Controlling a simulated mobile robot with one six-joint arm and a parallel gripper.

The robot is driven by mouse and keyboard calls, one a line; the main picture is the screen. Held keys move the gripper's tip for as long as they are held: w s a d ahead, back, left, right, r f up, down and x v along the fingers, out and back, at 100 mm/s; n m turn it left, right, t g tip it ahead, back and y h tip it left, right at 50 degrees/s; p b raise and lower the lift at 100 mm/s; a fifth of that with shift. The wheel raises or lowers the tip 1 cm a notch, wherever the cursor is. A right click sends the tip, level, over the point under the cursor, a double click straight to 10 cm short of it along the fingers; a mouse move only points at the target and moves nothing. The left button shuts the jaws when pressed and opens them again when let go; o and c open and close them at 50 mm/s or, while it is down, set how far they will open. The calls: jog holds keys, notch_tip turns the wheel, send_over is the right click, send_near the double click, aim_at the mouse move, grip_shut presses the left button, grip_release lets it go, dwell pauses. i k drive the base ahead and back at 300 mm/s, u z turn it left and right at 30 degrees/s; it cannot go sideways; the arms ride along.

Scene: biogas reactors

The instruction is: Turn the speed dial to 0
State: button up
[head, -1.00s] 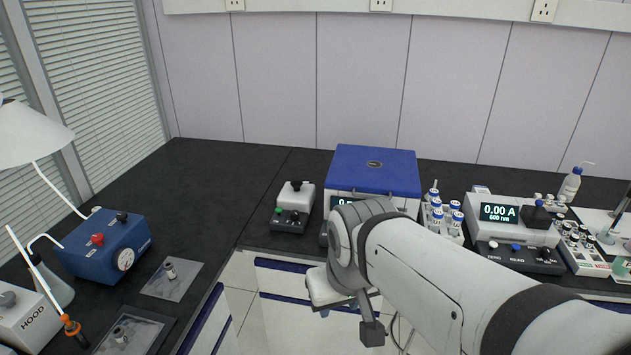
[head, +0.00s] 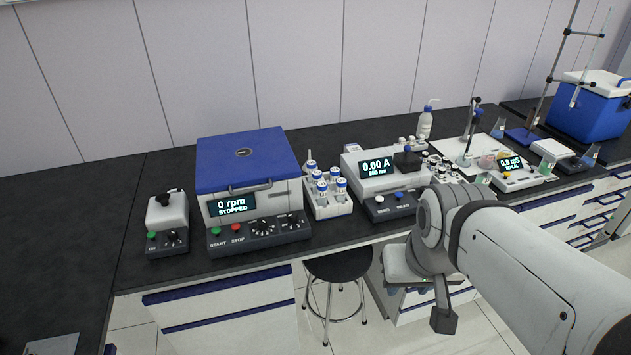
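A centrifuge with a blue lid (head: 245,160) stands on the black bench; its display reads "0 rpm STOPPED". Its front panel has a green START button, a red STOP button and two black dials, a left dial (head: 262,227) and a right dial (head: 292,220). A small white mixer (head: 167,213) to its left has a green button and one dark dial (head: 172,238). Dial labels and settings are too small to read. My gripper (head: 408,287) is right of and nearer than the centrifuge, in front of the bench, touching no dial; its fingers are mostly hidden by my wrist.
A vial rack (head: 330,208) and a spectrophotometer (head: 375,183) reading 0.00 A stand right of the centrifuge. A black stool (head: 338,264) stands in front of the bench. Bench top left of the mixer is largely clear.

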aim_at(262, 223)
jog(key=z, duration=1.65)
jog(key=k, duration=0.7)
jog(key=u, duration=1.55)
jog(key=i, duration=1)
jog(key=u, duration=0.1)
